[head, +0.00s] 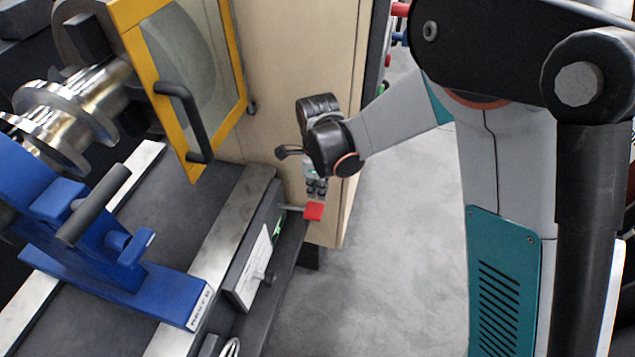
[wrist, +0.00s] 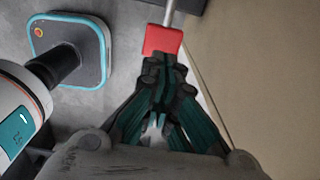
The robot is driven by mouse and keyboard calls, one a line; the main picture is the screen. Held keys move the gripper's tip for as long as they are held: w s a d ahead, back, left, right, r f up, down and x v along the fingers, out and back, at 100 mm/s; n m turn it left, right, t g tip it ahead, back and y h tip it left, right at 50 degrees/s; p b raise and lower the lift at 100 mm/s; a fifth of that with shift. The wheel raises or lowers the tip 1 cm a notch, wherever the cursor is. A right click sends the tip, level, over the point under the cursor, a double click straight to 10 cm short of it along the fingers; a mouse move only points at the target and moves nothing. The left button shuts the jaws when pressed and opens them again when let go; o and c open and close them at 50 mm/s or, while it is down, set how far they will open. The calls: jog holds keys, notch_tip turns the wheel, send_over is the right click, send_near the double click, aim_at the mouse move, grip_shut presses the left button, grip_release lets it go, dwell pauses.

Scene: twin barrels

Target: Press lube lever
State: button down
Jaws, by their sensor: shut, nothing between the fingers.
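The lube lever is a thin metal rod with a flat red tab (head: 313,211) that sticks out from the side of the lathe, next to the beige cabinet. My gripper (head: 317,190) points down just above the red tab and is shut with nothing in it. In the wrist view the red tab (wrist: 163,40) lies right at the fingertips (wrist: 165,65), with its rod running up to the top edge. I cannot tell whether the fingertips touch the tab.
The beige cabinet (head: 290,80) rises close beside my gripper. A yellow-framed door (head: 150,80) with a black handle is at the left. A blue clamp part (head: 110,250) sits on the machine bed. The grey floor (head: 385,240) on the right is clear.

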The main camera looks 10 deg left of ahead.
aim_at(318, 210)
notch_tip(318, 210, down, 6)
jog(key=shift+f+b, duration=0.2)
jog(key=shift+b, duration=0.85)
